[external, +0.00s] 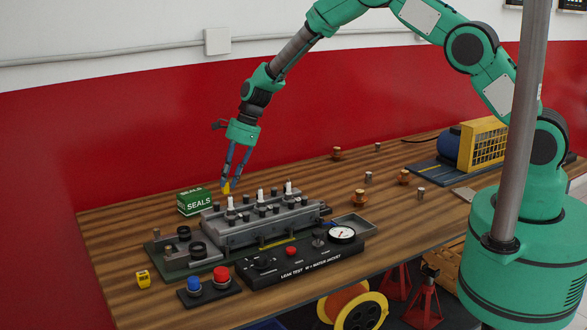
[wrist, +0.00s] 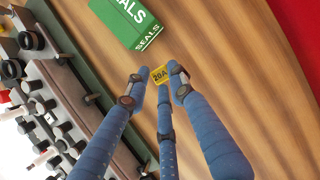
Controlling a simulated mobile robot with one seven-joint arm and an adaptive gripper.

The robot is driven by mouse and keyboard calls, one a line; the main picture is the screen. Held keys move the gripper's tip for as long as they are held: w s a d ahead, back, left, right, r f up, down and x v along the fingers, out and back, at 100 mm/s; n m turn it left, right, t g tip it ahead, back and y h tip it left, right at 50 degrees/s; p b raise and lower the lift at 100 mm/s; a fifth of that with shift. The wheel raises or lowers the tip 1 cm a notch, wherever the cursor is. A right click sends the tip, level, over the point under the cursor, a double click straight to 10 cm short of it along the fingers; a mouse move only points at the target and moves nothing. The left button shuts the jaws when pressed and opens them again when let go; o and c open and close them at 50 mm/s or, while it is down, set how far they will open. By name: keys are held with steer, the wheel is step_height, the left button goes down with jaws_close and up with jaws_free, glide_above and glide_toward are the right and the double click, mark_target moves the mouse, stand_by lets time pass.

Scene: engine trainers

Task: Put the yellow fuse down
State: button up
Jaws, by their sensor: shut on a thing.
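The yellow fuse (wrist: 159,76), marked 20A, is between the fingertips of my gripper (wrist: 160,84) in the wrist view. My gripper is shut on it. In the external view the fuse (external: 226,187) shows at the tips of my blue fingers (external: 230,178), which point down behind the grey engine block and just right of the green SEALS box. How far the fuse is above the wooden table (external: 120,235) is hard to tell.
The green SEALS box (external: 196,200) stands close to my fingers. The grey engine block (external: 260,222) with white spark plugs lies in front. A second yellow piece (external: 143,279) sits at the front left. Bare table shows beyond the fingers in the wrist view (wrist: 235,65).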

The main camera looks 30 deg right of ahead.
mark_target(228, 187)
steer(key=shift+f, duration=1.7)
steer(key=o, duration=0.8)
steer(key=shift+f, duration=0.1)
steer(key=shift+o, duration=0.2)
steer(key=p+v, duration=0.1)
steer(key=v, duration=1.1)
steer(key=shift+r, duration=0.25)
